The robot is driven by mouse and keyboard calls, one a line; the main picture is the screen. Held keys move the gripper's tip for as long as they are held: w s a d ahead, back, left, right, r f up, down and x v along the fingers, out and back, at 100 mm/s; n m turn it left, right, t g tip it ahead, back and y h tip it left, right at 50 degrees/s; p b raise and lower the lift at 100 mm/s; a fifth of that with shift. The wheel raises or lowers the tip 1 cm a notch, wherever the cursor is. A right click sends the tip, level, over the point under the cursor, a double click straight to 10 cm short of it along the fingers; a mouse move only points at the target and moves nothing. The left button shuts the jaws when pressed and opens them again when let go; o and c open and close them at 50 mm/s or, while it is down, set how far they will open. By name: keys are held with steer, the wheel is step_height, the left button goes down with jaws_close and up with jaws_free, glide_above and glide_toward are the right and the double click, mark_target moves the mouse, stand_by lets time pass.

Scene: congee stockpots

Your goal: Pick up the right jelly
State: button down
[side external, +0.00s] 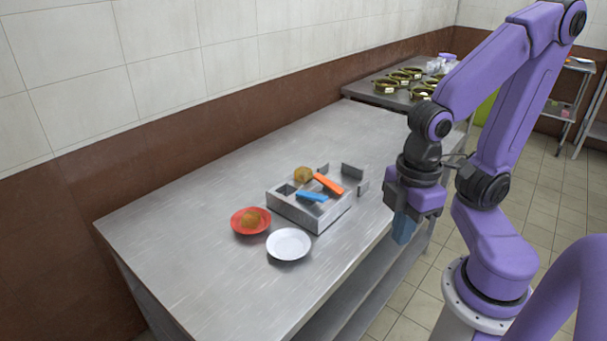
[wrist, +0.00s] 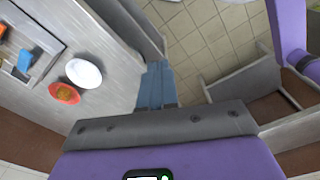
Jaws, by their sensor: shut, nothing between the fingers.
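Two round brownish-yellow lumps, which may be the jellies, show in the side external view. One lump (side external: 251,218) lies on a red plate (side external: 238,229), and the other lump (side external: 303,174) is behind a metal box (side external: 292,211). I cannot tell which is the right jelly. My gripper (side external: 404,240) has blue fingers, shut and empty, pointing down near the table's right edge, well to the right of both lumps. The fingers also show in the wrist view (wrist: 156,90). There the red plate (wrist: 64,93) is at the left.
A white plate (side external: 289,244) stands empty in front of the box. A blue piece (side external: 312,197) and an orange piece (side external: 329,184) lie on the box. Metal brackets (side external: 352,171) stand behind it. The table's left part is clear. Green items (side external: 400,78) sit on a farther table.

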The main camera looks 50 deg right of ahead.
steer(key=c, duration=0.8)
jaws_free()
steer(key=shift+o, duration=0.2)
steer(key=w+a+f+n+t+h, duration=0.2)
steer(key=w+h, duration=0.5)
steer(key=w, duration=1.9)
steer(key=n+g+h, duration=0.2)
steer(key=n+h, duration=0.1)
steer(key=h, duration=0.4)
glide_toward(303, 170)
steer(key=x, duration=0.9)
steer(key=shift+d+f, duration=0.15)
steer(key=shift+d, duration=0.1)
